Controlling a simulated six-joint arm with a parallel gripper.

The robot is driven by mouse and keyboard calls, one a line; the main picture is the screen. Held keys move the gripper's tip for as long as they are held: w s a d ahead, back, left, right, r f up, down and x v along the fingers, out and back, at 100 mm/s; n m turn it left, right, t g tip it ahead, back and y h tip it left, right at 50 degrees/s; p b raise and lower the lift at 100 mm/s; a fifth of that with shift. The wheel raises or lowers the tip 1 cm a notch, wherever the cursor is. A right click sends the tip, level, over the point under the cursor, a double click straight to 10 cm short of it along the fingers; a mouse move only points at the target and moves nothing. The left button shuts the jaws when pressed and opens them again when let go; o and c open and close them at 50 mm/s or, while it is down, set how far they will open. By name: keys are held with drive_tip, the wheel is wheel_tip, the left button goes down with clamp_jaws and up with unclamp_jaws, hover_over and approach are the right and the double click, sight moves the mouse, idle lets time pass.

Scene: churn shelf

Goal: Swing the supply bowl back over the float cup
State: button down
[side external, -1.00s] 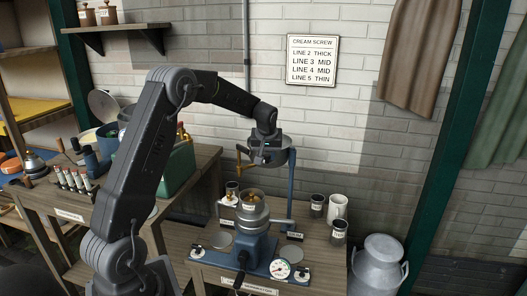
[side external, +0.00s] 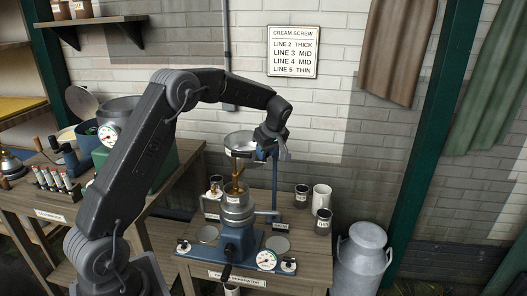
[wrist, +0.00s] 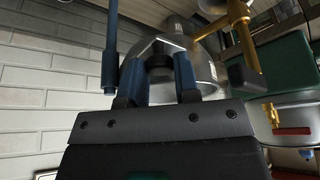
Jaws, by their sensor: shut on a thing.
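The supply bowl (side external: 240,146) is a shallow metal bowl on a blue post, above the blue separator (side external: 238,243). Its brass tap (side external: 237,168) hangs over the float cup (side external: 238,199) on top of the separator; any gap between them is too small to judge. My gripper (side external: 274,145) is at the bowl's right side. In the wrist view my gripper (wrist: 160,82) is closed around a dark knob at the bowl's side. The bowl (wrist: 205,70) fills the space beyond the fingers, and the brass tap (wrist: 240,30) is to its right.
The blue post (side external: 275,185) stands right behind the separator. A milk churn (side external: 362,260) is on the floor at right. A crowded bench lies left behind my arm.

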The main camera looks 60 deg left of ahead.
drive_tip(key=shift+d, duration=0.15)
drive_tip(key=c, duration=0.8)
unclamp_jaws()
drive_tip(key=shift+c, duration=0.2)
drive_tip(key=v, duration=1.3)
drive_tip(key=shift+d+r, duration=0.15)
drive_tip(key=shift+r, duration=0.2)
drive_tip(key=s+d+r+m+t+h, duration=0.1)
drive_tip(key=s+d+r+m+t, duration=0.15)
drive_tip(key=s+d+m, duration=0.4)
drive_tip(key=s+d+r+m+t+h, duration=0.1)
drive_tip(key=s+d+r+m, duration=0.2)
drive_tip(key=s+d, duration=0.5)
drive_tip(key=s+d+f+m+t+h, duration=0.1)
drive_tip(key=s+d+f+m, duration=0.1)
drive_tip(key=s, duration=0.5)
drive_tip(key=s+d+f+m+t+h, duration=0.1)
drive_tip(key=s+d+f+m, duration=0.2)
drive_tip(key=s+f+m, duration=0.2)
drive_tip(key=s+m, duration=0.1)
drive_tip(key=s, duration=0.2)
drive_tip(key=shift+s+d, duration=0.15)
drive_tip(key=shift+s, duration=0.05)
